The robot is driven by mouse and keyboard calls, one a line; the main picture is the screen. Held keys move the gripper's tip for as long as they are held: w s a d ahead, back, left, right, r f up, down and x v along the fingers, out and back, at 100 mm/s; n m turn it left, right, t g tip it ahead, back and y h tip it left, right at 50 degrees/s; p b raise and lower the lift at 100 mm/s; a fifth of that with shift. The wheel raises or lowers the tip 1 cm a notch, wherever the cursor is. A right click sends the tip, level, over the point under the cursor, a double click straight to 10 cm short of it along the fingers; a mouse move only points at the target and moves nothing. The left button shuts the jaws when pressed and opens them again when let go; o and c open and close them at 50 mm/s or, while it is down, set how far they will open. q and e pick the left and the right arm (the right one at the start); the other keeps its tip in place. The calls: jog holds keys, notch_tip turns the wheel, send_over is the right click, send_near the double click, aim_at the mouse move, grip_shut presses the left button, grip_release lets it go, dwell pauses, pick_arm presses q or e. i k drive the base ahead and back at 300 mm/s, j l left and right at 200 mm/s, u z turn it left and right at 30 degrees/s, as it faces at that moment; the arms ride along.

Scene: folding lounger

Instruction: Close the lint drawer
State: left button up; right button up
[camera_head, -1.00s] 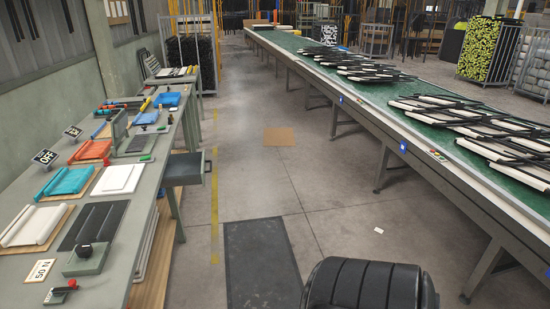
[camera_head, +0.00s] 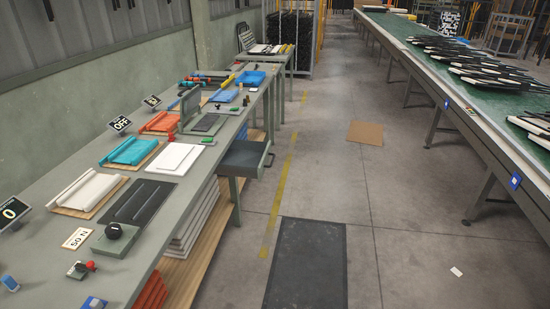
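The lint drawer (camera_head: 243,158) is a dark grey drawer under the right edge of the long grey workbench, past its middle. It sticks out into the aisle, pulled open, with a handle (camera_head: 268,160) on its outer right end. Its inside is too small to make out. Neither of my grippers shows in the head view.
The workbench (camera_head: 165,195) holds fabric rolls on boards, an OFF sign (camera_head: 120,123) and small fixtures. A dark floor mat (camera_head: 308,265) lies in front. A cardboard sheet (camera_head: 365,132) lies on the floor. The green conveyor (camera_head: 480,90) runs along the right.

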aim_at(243, 159)
jog(key=i+l, duration=0.2)
jog(key=i+l+u, duration=0.15)
jog(key=i+l, duration=0.2)
jog(key=i, duration=0.25)
jog(key=i+l+u, duration=0.15)
jog(key=i+l, duration=0.25)
jog(key=i, duration=0.15)
